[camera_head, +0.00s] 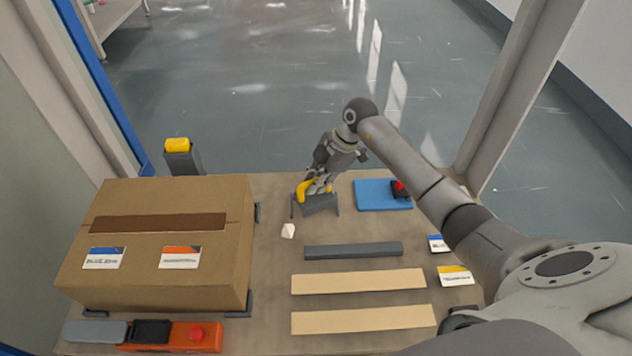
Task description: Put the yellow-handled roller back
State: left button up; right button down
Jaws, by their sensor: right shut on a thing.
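My right arm reaches in from the right, and my right gripper (318,185) is over the small grey stand (320,207) at the far middle of the table. The gripper is shut on the yellow-handled roller (305,189), whose yellow handle shows beside and between the fingers. The fingers hide much of the roller. I cannot tell whether it touches the stand or is just above it. My left gripper is not in view.
A big cardboard box (219,263) fills the left of the table. A blue mat (372,195) with a red and black item lies right of the stand. A small white piece (288,230), a dark bar (353,250) and two pale strips (358,281) lie nearer. An orange tool (170,337) lies front left.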

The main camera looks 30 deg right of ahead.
jog(key=shift+f, duration=0.5)
jog(key=c, duration=1.4)
grip_release()
jog(key=shift+f, duration=0.1)
jog(key=shift+r, duration=0.4)
pick_arm(q)
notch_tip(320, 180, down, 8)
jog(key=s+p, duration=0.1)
jog(key=p, duration=0.1)
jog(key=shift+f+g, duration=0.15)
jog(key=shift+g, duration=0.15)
pick_arm(e)
jog(key=v, duration=1.2)
jog(key=shift+r, duration=0.3)
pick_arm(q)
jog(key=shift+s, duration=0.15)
pick_arm(e)
jog(key=shift+s+f, duration=0.1)
